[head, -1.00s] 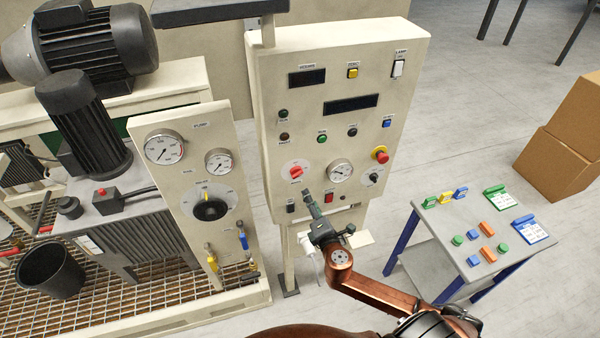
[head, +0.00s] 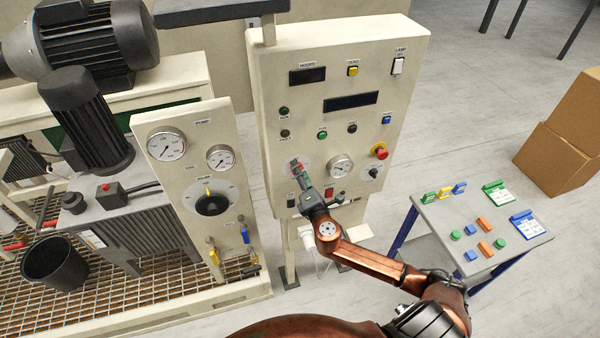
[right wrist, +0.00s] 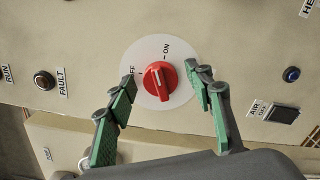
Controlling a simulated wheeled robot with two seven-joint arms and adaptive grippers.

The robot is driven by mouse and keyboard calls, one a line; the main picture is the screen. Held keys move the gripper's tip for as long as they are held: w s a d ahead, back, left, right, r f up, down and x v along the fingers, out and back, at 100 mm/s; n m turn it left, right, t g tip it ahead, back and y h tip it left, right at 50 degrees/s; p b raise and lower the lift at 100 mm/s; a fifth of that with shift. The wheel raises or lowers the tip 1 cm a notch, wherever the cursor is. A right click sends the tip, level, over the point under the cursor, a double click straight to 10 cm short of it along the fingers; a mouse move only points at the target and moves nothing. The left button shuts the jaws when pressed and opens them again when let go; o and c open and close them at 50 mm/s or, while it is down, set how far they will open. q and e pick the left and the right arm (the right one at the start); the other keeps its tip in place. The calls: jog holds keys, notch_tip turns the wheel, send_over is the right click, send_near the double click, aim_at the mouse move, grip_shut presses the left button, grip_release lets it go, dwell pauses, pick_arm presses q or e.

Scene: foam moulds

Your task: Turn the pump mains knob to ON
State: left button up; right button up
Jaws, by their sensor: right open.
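The red mains knob (right wrist: 159,82) sits on a round white plate with OFF and ON labels, in the middle of the right wrist view. Its handle lies roughly up and down in that picture; I cannot tell exactly which label it points at. In the head view the knob (head: 295,167) is partly hidden by my right gripper (head: 299,170). In the right wrist view my right gripper (right wrist: 162,73) is open, with one green-padded finger on each side of the knob, apart from it. My left gripper is not in view.
The knob is on a cream control panel (head: 290,95) with a gauge (head: 340,166), a red emergency button (head: 380,151) and several small buttons close by. A pump panel (head: 170,185) stands at left. A small table (head: 440,215) with coloured pieces is at right.

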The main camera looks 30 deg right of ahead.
jog(key=shift+c, duration=0.5)
jog(key=c, duration=1)
jog(key=m+b, duration=0.2)
jog(key=m, duration=0.3)
jog(key=shift+f+m+b, duration=0.15)
jog(key=shift+m+b, duration=0.15)
jog(key=o, duration=1.1)
